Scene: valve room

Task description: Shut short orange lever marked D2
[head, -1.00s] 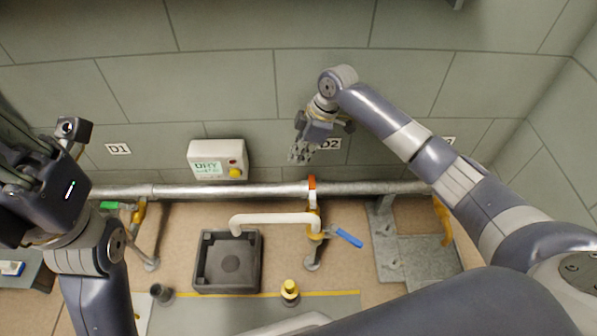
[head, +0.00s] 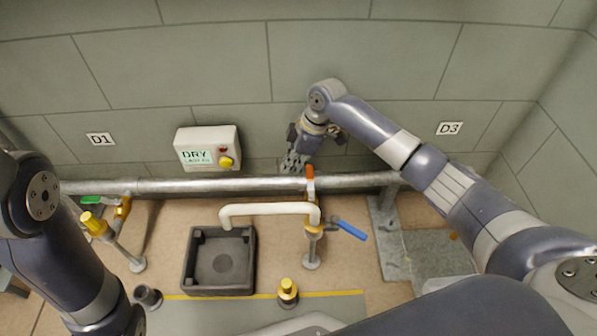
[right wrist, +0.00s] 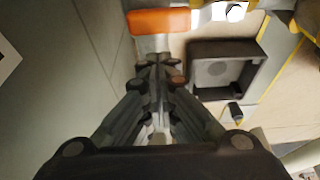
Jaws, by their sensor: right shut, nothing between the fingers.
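The short orange lever (head: 310,177) stands up at the silver pipe, above the white spout. It also shows as an orange bar at the top of the right wrist view (right wrist: 160,21). My right gripper (head: 292,166) is shut and empty, pointing down by the wall just left of the lever. In the right wrist view its closed fingertips (right wrist: 160,62) are just short of the orange lever, with a gap showing between. The D2 sign is hidden behind my right arm in the head view. My left gripper is out of view; only my left arm shows.
The silver pipe (head: 230,185) runs along the wall. A white spout (head: 265,209) reaches over a black tray (head: 184,270). A blue lever (head: 350,229) sticks out right of the spout. A control box (head: 207,148) hangs left of my right gripper.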

